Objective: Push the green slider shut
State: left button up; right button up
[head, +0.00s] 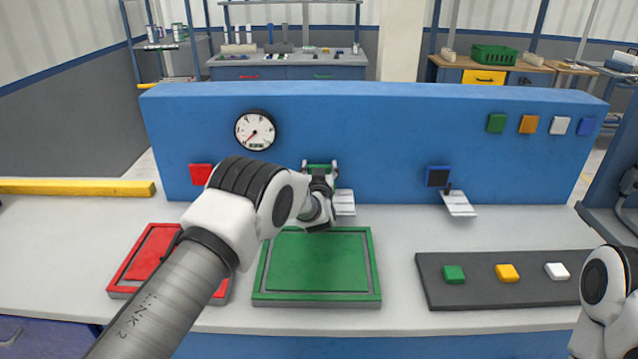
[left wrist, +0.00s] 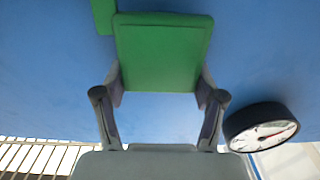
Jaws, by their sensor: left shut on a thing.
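The green slider (head: 320,167) is on the front of the blue panel (head: 380,130), just above a small metal ledge (head: 345,202). It is mostly hidden by my left arm in the head view. My left gripper (head: 320,172) is at the panel, its fingers on either side of the slider. In the left wrist view the slider is a flat green block (left wrist: 163,50) between the two fingertips (left wrist: 161,88), and the gripper is shut on it. Another green piece (left wrist: 103,14) shows beside it on the panel. My right gripper is out of view.
A gauge (head: 255,130) and a red square (head: 201,174) are left of my left gripper on the panel. A blue square (head: 438,176) is to the right. A green tray (head: 318,299), a red tray (head: 122,291) and a dark pad (head: 500,297) lie in front.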

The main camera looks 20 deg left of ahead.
pick_arm(q)
jog(key=shift+r, duration=0.15)
jog(key=o, duration=1.5)
jog(key=shift+o, duration=1)
jog(key=shift+w+f, duration=0.2)
jog(key=shift+w, duration=0.05)
jog(key=shift+s, duration=0.1)
jog(key=v, duration=1.1)
jog(key=shift+s, duration=0.4)
jog(key=shift+d, duration=0.1)
